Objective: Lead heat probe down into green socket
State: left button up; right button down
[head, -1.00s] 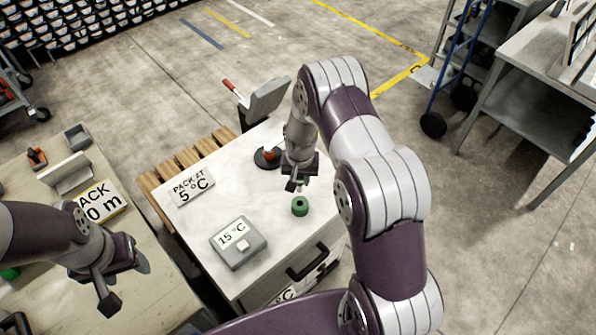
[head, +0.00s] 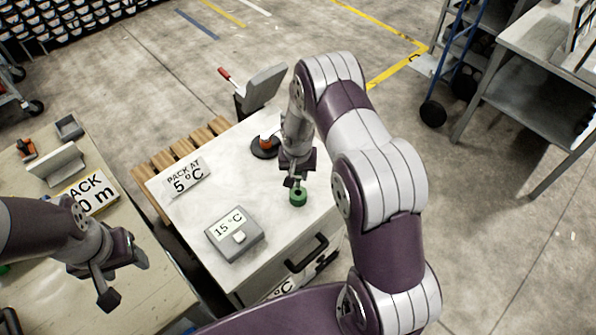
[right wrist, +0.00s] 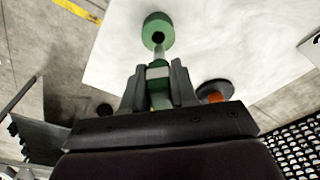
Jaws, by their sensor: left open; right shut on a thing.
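The green socket (head: 298,199) is a short round block with a dark hole in its top, standing on the white cabinet top (head: 225,180). It also shows in the right wrist view (right wrist: 164,22). My right gripper (head: 294,182) is just above the socket, shut on the heat probe (right wrist: 159,86), which is green with a pale band. The probe's thin tip points at the socket's hole; I cannot tell whether it is inside. My left gripper (head: 126,278) is open and empty over the wooden table at left.
A grey box reading 15 °C (head: 234,233) stands in front-left of the socket. A PACK AT 5 °C sign (head: 186,177) lies at the left. A dark round stand with an orange part (head: 265,146) is behind the socket. The cabinet top between them is clear.

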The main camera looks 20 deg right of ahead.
aim_at(298, 187)
jog(key=shift+f+b, duration=2)
jog(key=shift+f, duration=0.7)
jog(key=c, duration=0.8)
grip_release()
notch_tip(298, 187, up, 13)
jog(key=s+b, duration=0.1)
jog(key=shift+s+a+f, duration=0.15)
jog(key=shift+s+a, duration=0.05)
jog(key=shift+a, duration=0.15)
